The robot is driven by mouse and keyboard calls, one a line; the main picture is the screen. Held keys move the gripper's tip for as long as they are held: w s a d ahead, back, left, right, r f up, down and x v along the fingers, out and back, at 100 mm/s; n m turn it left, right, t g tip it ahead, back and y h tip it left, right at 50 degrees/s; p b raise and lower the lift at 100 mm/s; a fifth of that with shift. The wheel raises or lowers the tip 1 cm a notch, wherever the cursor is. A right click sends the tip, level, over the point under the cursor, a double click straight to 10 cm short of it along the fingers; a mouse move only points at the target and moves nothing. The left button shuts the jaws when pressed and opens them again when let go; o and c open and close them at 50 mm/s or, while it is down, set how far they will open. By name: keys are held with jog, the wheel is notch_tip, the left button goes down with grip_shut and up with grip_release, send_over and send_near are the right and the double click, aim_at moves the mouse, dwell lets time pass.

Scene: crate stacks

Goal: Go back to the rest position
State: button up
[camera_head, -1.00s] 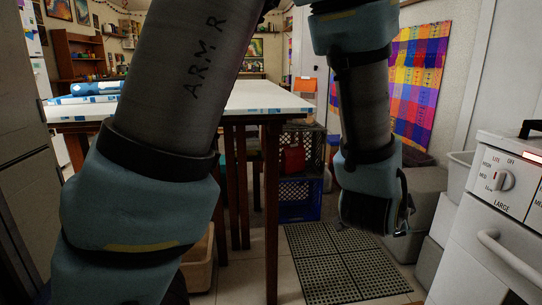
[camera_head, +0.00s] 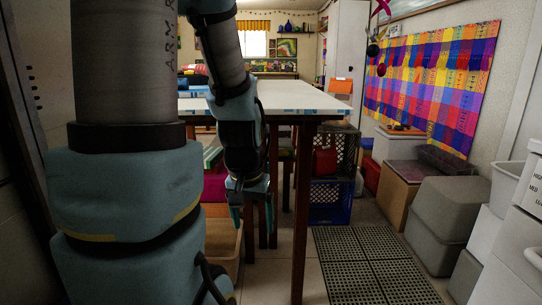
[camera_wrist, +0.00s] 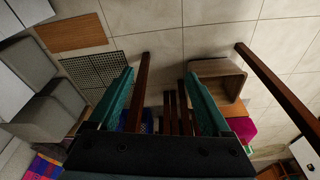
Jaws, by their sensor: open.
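My gripper (camera_head: 252,210) hangs pointing down in front of the white table, left of the near table leg. Its two teal fingers are apart with nothing between them, and they also show spread in the wrist view (camera_wrist: 162,85). My arm fills the left of the head view and hides part of the table and the floor behind it.
A white table (camera_head: 300,97) on dark legs (camera_head: 302,220) stands close behind my gripper. A blue crate (camera_head: 329,214) with a dark crate above it (camera_head: 348,150) is under the table's right side. A tan bin (camera_head: 225,243) sits lower left. Grey bins (camera_head: 447,215) line the right; a floor mat (camera_head: 370,262) lies between.

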notch_tip(320, 180, up, 22)
jog(key=s+a+n+p, duration=0.1)
jog(key=a+p, duration=0.1)
jog(key=p, duration=1.9)
jog(key=shift+s+a+g+p, duration=0.15)
jog(key=shift+a+g+p, duration=0.2)
jog(key=shift+g+p, duration=0.05)
